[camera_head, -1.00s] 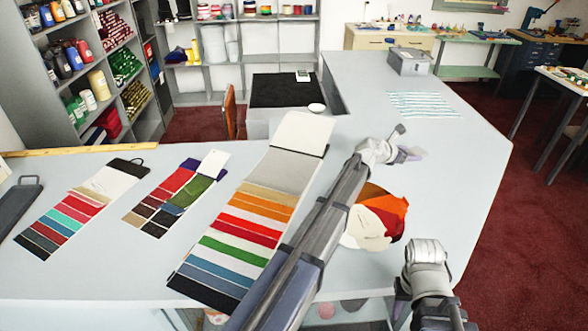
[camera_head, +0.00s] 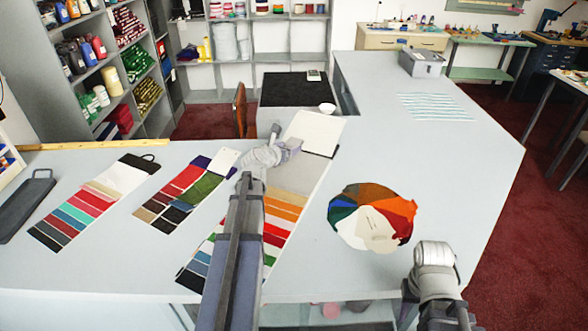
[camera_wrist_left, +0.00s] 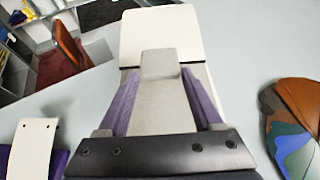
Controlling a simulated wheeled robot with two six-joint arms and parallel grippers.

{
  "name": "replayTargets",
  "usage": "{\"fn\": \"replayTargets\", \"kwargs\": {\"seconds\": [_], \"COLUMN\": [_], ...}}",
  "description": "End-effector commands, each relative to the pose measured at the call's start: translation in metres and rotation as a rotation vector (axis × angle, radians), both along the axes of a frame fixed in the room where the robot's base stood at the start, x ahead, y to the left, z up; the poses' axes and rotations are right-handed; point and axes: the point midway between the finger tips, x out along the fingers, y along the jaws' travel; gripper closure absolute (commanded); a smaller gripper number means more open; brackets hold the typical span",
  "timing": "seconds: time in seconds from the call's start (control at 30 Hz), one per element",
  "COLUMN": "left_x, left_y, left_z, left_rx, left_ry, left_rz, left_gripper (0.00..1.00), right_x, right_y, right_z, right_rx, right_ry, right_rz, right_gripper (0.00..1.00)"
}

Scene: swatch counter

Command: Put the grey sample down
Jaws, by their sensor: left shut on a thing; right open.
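My left gripper (camera_head: 288,150) is over the upper part of the long colour card, near its white header (camera_head: 315,128). It is shut on the grey sample (camera_wrist_left: 158,90), which shows as a grey strip between the purple fingers in the left wrist view. The header shows beyond it there. I cannot tell whether the sample touches the card. The card's colour stripes (camera_head: 280,222) are partly hidden by my left arm. My right gripper (camera_head: 407,312) is low at the right, open, with its fingers mostly hidden.
A round fan of coloured samples (camera_head: 345,212) lies right of the card. Two smaller swatch cards (camera_head: 82,205) (camera_head: 175,195) and a dark tray (camera_head: 25,208) lie to the left. A striped cloth (camera_head: 435,107) and grey box (camera_head: 422,62) are farther back. The right counter is mostly clear.

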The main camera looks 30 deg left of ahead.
Motion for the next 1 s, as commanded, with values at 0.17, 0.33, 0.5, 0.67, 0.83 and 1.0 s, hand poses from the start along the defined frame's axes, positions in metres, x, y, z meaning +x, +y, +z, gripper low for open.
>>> {"fn": "replayTargets", "kwargs": {"seconds": [0.17, 0.33, 0.5, 0.67, 0.83, 1.0], "left_x": [0.0, 0.0, 0.0, 0.0, 0.0, 0.0], "left_y": [0.0, 0.0, 0.0, 0.0, 0.0, 0.0], "left_z": [-0.004, -0.023, -0.051, -0.065, -0.064, -0.079], "left_rx": [0.0, 0.0, 0.0, 0.0, 0.0, 0.0], "left_ry": [0.0, 0.0, 0.0, 0.0, 0.0, 0.0], "left_rz": [0.001, 0.001, 0.0, 0.0, 0.0, 0.0], "left_gripper": [0.85, 0.85, 0.85, 0.85, 0.85, 0.85], "right_x": [0.0, 0.0, 0.0, 0.0, 0.0, 0.0], "right_y": [0.0, 0.0, 0.0, 0.0, 0.0, 0.0], "right_z": [-0.004, -0.023, -0.051, -0.065, -0.064, -0.079], "right_rx": [0.0, 0.0, 0.0, 0.0, 0.0, 0.0], "right_ry": [0.0, 0.0, 0.0, 0.0, 0.0, 0.0], "right_rz": [0.0, 0.0, 0.0, 0.0, 0.0, 0.0], "right_gripper": [0.55, 0.55, 0.55, 0.55, 0.55, 0.55]}}
